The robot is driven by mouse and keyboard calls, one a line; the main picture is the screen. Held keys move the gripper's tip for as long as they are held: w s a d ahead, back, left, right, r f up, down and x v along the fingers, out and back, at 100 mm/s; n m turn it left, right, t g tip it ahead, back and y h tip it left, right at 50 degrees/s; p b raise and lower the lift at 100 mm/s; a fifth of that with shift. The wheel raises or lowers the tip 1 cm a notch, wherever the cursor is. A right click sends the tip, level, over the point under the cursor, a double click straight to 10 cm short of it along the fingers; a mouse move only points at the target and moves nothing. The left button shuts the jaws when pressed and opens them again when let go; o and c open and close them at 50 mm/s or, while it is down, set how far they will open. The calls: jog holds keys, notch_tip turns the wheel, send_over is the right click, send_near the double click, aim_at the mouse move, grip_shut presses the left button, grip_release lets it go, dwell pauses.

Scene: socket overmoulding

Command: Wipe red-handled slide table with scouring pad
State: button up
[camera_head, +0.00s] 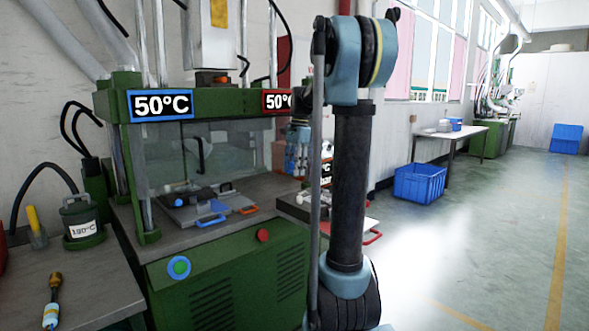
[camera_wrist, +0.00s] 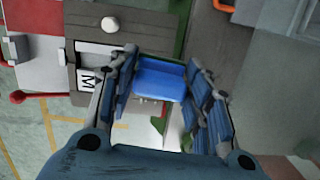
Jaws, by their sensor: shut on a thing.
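My gripper (camera_wrist: 162,88) is shut on a blue pad (camera_wrist: 158,74), which shows between its fingers in the wrist view. In the head view my gripper (camera_head: 298,160) hangs beside the press, partly hidden by my own arm. The red-handled slide table (camera_head: 295,204) sticks out at the right side of the press, its middle hidden behind my arm; its red handle (camera_head: 372,238) shows to the right. In the wrist view the slide table (camera_wrist: 88,50) lies left of the pad, with the red handle (camera_wrist: 17,97) at far left. I cannot tell whether the pad touches it.
A white round knob (camera_wrist: 110,24) and an M-marked plate (camera_wrist: 90,80) show on the slide table. Open floor is at right, past a blue crate (camera_head: 420,183).

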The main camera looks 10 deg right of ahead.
jog(key=shift+d+f, duration=0.15)
jog(key=shift+d, duration=0.75)
